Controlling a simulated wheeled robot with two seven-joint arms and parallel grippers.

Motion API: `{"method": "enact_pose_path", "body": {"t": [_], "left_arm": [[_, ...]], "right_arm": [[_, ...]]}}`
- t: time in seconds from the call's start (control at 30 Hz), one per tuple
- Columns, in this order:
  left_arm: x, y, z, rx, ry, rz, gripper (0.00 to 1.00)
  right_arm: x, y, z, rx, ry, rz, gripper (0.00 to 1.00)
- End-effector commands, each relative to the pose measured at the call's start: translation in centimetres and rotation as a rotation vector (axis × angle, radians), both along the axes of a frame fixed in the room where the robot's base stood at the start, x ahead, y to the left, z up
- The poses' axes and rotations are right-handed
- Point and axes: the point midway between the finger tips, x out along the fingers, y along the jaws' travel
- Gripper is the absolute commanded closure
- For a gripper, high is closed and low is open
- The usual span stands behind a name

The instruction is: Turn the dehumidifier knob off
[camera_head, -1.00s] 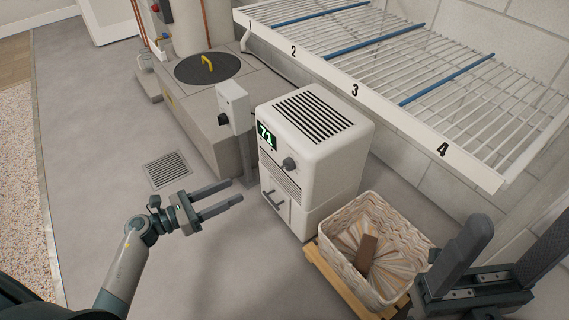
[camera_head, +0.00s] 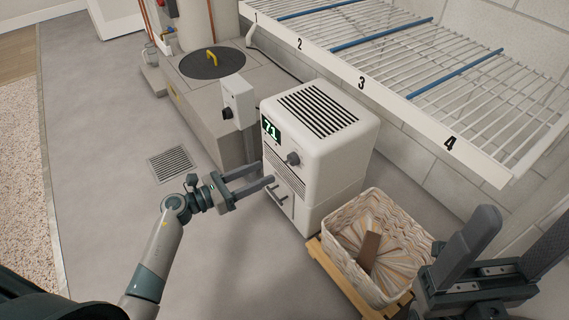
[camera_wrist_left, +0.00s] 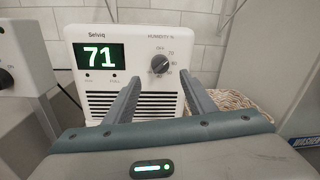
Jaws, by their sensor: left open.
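The white dehumidifier (camera_head: 318,140) stands upright on the floor in the head view, with a lit green "71" display. Its grey knob (camera_head: 293,159) is on the front face and shows clearly in the left wrist view (camera_wrist_left: 160,66), with a dial marked OFF, 70, 60 around it. My left gripper (camera_head: 263,176) is open and empty, its two fingers pointing at the front face, lower than the knob. In the wrist view the knob lies beyond and between the fingertips. I cannot tell whether a fingertip touches the casing. My right gripper (camera_head: 500,240) is at lower right, fingers apart and empty.
A wire shelf (camera_head: 400,75) overhangs behind. Floor at left is open around a drain grate (camera_head: 170,164).

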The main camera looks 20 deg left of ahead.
Motion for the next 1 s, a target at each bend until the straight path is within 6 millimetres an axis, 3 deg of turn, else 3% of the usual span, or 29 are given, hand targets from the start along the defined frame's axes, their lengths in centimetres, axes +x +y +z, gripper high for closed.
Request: {"method": "enact_pose_path", "body": {"t": [0.2, 0.5, 0.97, 1.0], "left_arm": [[3.1, -2.8, 0.0, -0.003, -0.002, 0.001, 0.5], [6.0, -5.4, 0.0, -0.003, 0.0, 0.0, 0.5], [6.6, -5.9, 0.0, -0.001, 0.001, 0.001, 0.5], [6.6, -5.9, 0.0, -0.001, 0.001, 0.0, 0.57]], "right_arm": [[0.2, 0.1, 0.1, 0.013, -0.006, 0.003, 0.28], [0.2, 0.2, 0.4, 0.015, -0.024, 0.01, 0.28], [0.0, 0.2, 0.9, 0.016, -0.036, 0.014, 0.28], [0.0, 0.2, 0.8, 0.016, -0.035, 0.014, 0.28]]}}
